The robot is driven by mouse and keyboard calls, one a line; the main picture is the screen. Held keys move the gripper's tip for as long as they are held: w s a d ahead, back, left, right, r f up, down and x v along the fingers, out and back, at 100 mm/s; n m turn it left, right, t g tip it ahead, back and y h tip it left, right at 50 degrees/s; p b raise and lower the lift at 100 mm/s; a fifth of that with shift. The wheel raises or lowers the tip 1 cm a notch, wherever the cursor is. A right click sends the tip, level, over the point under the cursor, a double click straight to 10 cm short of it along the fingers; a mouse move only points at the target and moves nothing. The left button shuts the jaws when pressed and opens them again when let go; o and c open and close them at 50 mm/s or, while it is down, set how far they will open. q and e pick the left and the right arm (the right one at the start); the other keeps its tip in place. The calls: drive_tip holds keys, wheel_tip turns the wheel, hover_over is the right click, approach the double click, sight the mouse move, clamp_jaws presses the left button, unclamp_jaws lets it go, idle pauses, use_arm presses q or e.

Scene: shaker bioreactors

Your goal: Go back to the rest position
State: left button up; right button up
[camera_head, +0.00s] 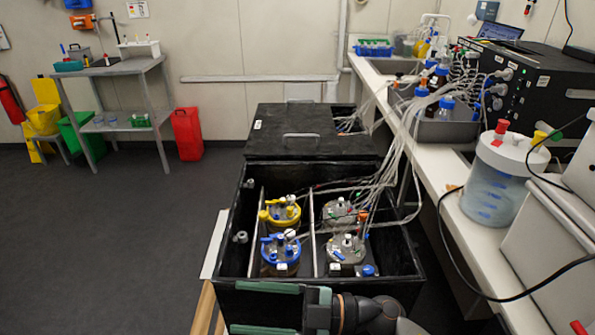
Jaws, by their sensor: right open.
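My right gripper (236,307) is at the bottom of the head view, in front of the near wall of an open black shaker box (235,210). Its two green fingers point left and stand apart, with nothing seen between them. The box holds several vessels in divided compartments. A yellow-ringed vessel (284,213) stands back left and a blue-ringed vessel (280,252) front left. Two grey-topped vessels, one back right (340,213) and one front right (346,249), stand beside them. My left gripper is not in view.
Many thin tubes (405,140) run from the vessels to bottles on the white bench (437,165) at right. A black lid with a handle (310,133) lies behind the open part. A large white-lidded container (495,180) stands on the bench. The floor (110,240) at left is clear.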

drive_tip(key=w+d+f+m+t+h+p, duration=0.1)
drive_tip(key=w+d+f+m+t+h, duration=0.25)
drive_tip(key=d+m+t, duration=0.4)
drive_tip(key=w+d+f+m+t+h, duration=0.3)
drive_tip(key=d+m+t+h, duration=0.2)
drive_tip(key=m+t, duration=0.4)
drive_tip(key=s+d+f+m+g+h, duration=0.3)
drive_tip(key=s+f, duration=0.4)
drive_tip(key=f, duration=0.3)
drive_tip(key=s+d+f+m+g+h, duration=0.3)
drive_tip(key=s+d+f+g+h, duration=0.1)
drive_tip(key=s+d+f, duration=0.4)
drive_tip(key=shift+s+d+f+m+g+h+p, duration=0.2)
drive_tip(key=shift+f+m+g+h+p, duration=0.2)
drive_tip(key=shift+f+h, duration=0.45)
